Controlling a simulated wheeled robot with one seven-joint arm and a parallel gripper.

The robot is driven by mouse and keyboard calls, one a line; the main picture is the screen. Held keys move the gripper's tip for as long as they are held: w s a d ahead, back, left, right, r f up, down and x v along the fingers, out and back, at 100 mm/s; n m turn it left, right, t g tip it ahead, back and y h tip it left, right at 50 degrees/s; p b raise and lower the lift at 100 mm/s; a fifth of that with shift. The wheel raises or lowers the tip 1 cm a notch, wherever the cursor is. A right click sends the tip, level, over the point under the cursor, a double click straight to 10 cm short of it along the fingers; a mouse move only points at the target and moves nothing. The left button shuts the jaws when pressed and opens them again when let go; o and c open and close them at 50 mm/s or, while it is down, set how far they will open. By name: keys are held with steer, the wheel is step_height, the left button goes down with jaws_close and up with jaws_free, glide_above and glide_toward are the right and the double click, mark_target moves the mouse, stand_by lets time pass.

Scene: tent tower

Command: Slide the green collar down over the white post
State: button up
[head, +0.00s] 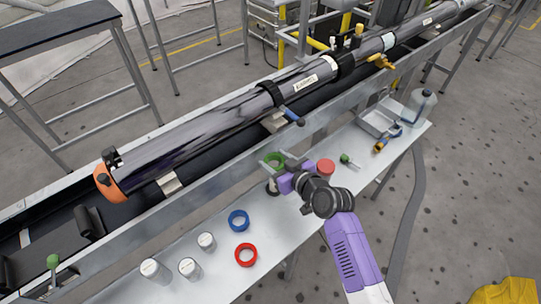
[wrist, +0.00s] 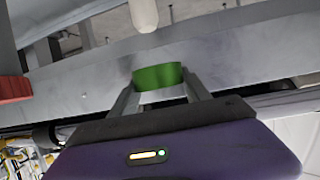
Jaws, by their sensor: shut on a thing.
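The green collar (head: 273,158) is a short ring held in my gripper (head: 282,164), above the bench on its far side. In the wrist view the green collar (wrist: 158,77) sits between the two grey fingers of my gripper (wrist: 160,94), which are shut on it. A white post end (wrist: 143,14) shows at the top of the wrist view, apart from the collar in that picture. In the head view the spot under the collar is partly hidden by my gripper, and I cannot tell whether the collar is lined up with a post.
A red collar (head: 325,166) stands close right of my gripper. A blue ring (head: 238,220) and a red ring (head: 246,255) lie on the bench (head: 215,277). White cylinders (head: 189,267) stand at left. A long dark tube (head: 205,124) runs behind. A tray (head: 378,121) is at right.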

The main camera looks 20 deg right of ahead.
stand_by(0.4)
steer(key=shift+f+b, duration=3.4)
steer(key=shift+b, duration=0.25)
steer(key=shift+f, duration=0.2)
steer(key=shift+f+b, duration=0.35)
steer(key=shift+b, duration=0.2)
steer(key=shift+f+b, duration=2.25)
steer(key=shift+f, duration=0.15)
steer(key=o, duration=1.6)
steer(key=shift+c, duration=0.2)
steer(key=shift+s, duration=0.1)
